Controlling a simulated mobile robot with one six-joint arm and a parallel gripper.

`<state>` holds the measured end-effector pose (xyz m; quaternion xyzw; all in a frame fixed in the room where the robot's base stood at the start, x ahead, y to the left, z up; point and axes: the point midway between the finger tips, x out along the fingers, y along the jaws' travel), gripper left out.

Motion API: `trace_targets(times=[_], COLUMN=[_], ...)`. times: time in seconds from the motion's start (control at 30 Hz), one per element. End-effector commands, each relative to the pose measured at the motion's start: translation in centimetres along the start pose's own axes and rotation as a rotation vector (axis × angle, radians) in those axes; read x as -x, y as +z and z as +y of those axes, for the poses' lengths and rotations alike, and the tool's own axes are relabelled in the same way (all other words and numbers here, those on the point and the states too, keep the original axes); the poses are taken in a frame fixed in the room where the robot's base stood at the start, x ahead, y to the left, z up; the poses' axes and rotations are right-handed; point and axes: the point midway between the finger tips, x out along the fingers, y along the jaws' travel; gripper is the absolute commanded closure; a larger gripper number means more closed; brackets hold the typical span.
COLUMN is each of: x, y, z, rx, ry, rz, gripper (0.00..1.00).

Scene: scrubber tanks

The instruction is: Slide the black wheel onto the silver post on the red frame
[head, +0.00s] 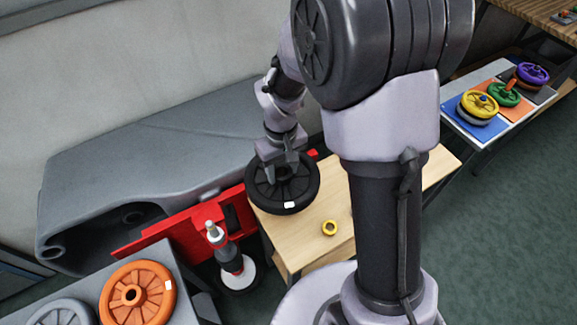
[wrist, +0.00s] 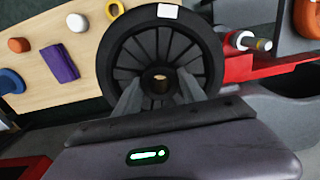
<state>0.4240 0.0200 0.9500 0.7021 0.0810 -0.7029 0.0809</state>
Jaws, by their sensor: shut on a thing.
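The black wheel (head: 300,195) has thin spokes, a tan-coloured hub hole and a small white tag. My gripper (head: 281,165) is shut on it near the hub. In the wrist view, the two fingers of my gripper (wrist: 160,88) reach to either side of the hub of the black wheel (wrist: 115,65). The wheel overlaps the left end of the wooden table in the head view; whether it touches the table I cannot tell. The silver post (head: 211,230) stands on the red frame (head: 165,232), left of the wheel and bare at its tip. The post (wrist: 255,43) also shows in the wrist view.
An orange wheel (head: 155,272) and a grey wheel (head: 62,314) lie at the lower left. A yellow ring (head: 330,228) lies on the wooden table (head: 340,190). A purple block (wrist: 60,63) shows in the wrist view. A grey tank body (head: 140,150) stands behind the red frame.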

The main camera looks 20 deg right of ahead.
Motion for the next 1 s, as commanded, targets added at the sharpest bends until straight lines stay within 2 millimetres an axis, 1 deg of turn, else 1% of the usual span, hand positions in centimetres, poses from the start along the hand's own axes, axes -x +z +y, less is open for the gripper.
trace_targets(times=[0.03, 0.17, 0.27, 0.47, 0.67, 0.7, 0.8, 0.9, 1.0], x=[0.4, 0.9, 1.3, 2.2, 3.3, 3.5, 3.8, 4.0, 4.2], y=[-0.2, -0.8, -1.2, -1.8, -1.9, -1.9, -1.6, -1.2, -0.9], z=[-0.5, -2.4, -4.2, -8.6, -13.9, -15.0, -17.5, -19.6, -21.0], rx=[0.058, 0.277, 0.49, 0.989, 1.576, 1.699, 1.984, 2.22, 2.384], ry=[0.0, 0.0, 0.001, 0.0, 0.001, 0.001, 0.001, 0.001, 0.003], rz=[0.001, 0.001, 0.001, 0.001, 0.001, 0.001, 0.001, 0.0, 0.001], gripper=[1.0, 1.0, 1.0, 1.0, 1.0, 1.0, 1.0, 1.0, 1.0])
